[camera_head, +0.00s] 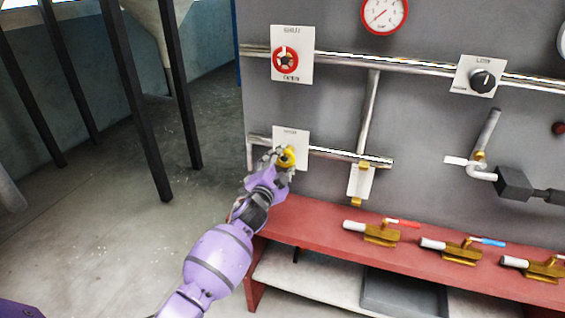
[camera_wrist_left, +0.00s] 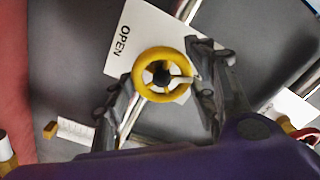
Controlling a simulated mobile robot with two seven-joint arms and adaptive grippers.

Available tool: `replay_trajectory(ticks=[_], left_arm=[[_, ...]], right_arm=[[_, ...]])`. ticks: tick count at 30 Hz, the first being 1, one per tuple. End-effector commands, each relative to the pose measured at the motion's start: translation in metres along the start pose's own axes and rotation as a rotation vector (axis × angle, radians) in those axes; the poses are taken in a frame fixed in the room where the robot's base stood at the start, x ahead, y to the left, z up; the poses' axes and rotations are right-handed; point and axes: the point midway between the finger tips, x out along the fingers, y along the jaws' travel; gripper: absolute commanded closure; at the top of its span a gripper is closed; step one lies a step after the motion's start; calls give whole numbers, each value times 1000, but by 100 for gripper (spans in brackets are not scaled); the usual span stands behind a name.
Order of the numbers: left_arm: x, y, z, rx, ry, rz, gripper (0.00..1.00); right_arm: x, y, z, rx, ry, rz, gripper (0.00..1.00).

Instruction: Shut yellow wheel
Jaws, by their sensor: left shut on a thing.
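The yellow wheel (camera_head: 288,156) is mounted on the lower pipe at the left of the grey panel, in front of a white label plate (camera_head: 291,135). In the left wrist view the yellow wheel (camera_wrist_left: 160,74) is a ring with a dark hub and a pale spoke to the right. The plate there reads "OPEN" (camera_wrist_left: 123,42). My left gripper (camera_head: 282,157) is at the wheel, and in the left wrist view its fingers (camera_wrist_left: 164,82) stand on both sides of the rim, shut on it. My right gripper is not in view.
A red wheel (camera_head: 286,61) sits above on the upper pipe. A black knob (camera_head: 482,80) is at the right. Brass valves with coloured levers (camera_head: 382,233) stand on the red bench (camera_head: 310,222) below. Dark posts (camera_head: 135,100) stand at the left.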

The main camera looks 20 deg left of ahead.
Motion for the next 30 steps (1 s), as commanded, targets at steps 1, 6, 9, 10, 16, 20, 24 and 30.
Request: replay_trajectory(ticks=[1, 6, 9, 10, 16, 20, 24, 30], left_arm=[[0, 1, 0, 45, 0, 2, 74], [0, 1, 1, 196, -1, 3, 74], [0, 1, 2, 273, -1, 3, 74], [0, 1, 2, 293, -2, 3, 74], [0, 2, 2, 408, -1, 4, 74], [0, 1, 2, 456, -1, 4, 74], [0, 1, 3, 486, -2, 4, 74], [0, 1, 3, 504, -2, 4, 74]], right_arm=[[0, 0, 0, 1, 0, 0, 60], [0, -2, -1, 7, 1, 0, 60], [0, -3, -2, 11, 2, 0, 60], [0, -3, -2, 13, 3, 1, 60], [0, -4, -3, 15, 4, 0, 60], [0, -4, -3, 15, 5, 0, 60], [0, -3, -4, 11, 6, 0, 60], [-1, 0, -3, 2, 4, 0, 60]])
